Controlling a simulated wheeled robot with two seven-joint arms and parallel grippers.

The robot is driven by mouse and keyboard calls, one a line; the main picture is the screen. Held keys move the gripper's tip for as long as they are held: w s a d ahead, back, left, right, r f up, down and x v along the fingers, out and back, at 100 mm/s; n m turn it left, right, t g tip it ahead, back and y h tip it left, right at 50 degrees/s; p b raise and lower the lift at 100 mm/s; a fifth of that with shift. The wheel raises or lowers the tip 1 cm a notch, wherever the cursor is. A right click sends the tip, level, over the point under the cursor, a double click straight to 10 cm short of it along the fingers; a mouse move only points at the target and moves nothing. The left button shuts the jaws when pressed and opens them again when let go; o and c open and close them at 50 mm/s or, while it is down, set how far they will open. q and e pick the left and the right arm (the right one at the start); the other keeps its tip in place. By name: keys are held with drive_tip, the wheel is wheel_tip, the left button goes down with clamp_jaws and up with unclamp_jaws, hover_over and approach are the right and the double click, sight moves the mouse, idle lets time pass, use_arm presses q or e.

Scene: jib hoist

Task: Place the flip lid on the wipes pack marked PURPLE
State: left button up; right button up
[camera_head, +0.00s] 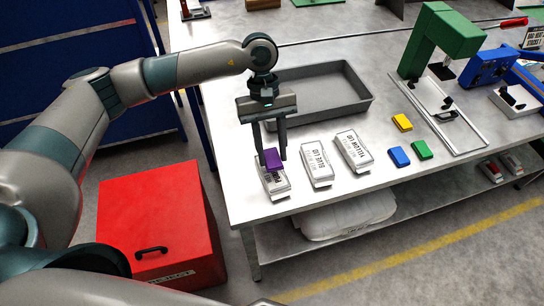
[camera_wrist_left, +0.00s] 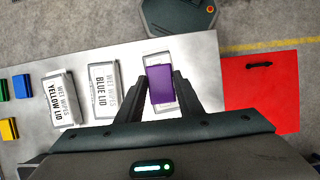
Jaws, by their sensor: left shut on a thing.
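The purple flip lid (camera_head: 272,159) is between the fingertips of my left gripper (camera_head: 271,157), which is shut on it. In the left wrist view the purple lid (camera_wrist_left: 160,84) lies between the fingers (camera_wrist_left: 163,88) and covers much of the white pack under it. That pack, the purple-lid wipes pack (camera_head: 276,185), lies at the left front of the table, its label partly hidden. The lid is over the pack's far part; whether it touches the pack I cannot tell. My right gripper is not in view.
The BLUE LID pack (camera_head: 317,170) and YELLOW LID pack (camera_head: 354,152) lie to the right. Loose yellow (camera_head: 402,122), blue (camera_head: 399,156) and green (camera_head: 422,150) lids lie farther right. A grey tray (camera_head: 358,82) stands behind. A red box (camera_head: 150,222) stands left of the table.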

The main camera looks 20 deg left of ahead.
sight(271, 154)
use_arm(q)
drive_tip(key=shift+f+p, duration=0.4)
drive_tip(key=shift+p, duration=0.05)
wheel_tip(271, 154, down, 2)
drive_tip(key=shift+p, duration=0.65)
drive_tip(key=shift+f, duration=0.6)
drive_tip(key=shift+f, duration=0.15)
drive_tip(key=o, duration=1)
